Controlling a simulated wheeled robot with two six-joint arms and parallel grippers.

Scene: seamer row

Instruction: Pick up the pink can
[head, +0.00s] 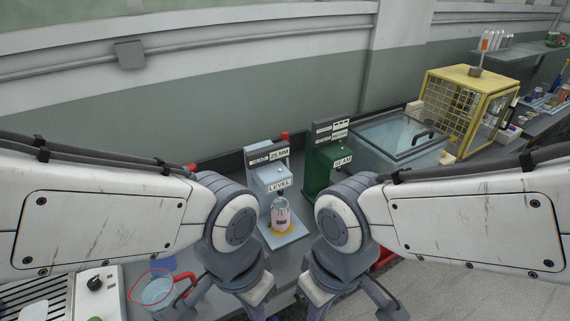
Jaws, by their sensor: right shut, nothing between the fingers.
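The pink can (281,217) stands upright on a yellow disc at the foot of the pale blue LEVEL machine (265,178), in the middle of the head view. Something clear and domed shows at its top. My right gripper (318,304) is low in the view, nearer to me and right of the can, shut and empty. My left gripper (258,303) is low and left of the can. Its fingertips run towards the bottom edge, so its opening is unclear. Neither gripper touches the can.
A green SEAM machine (322,162) stands right of the LEVEL machine, then a glass-lidded case (393,137) and a yellow cage (459,100). A clear jug with a red rim (156,290) stands at the lower left beside a white control box (98,291).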

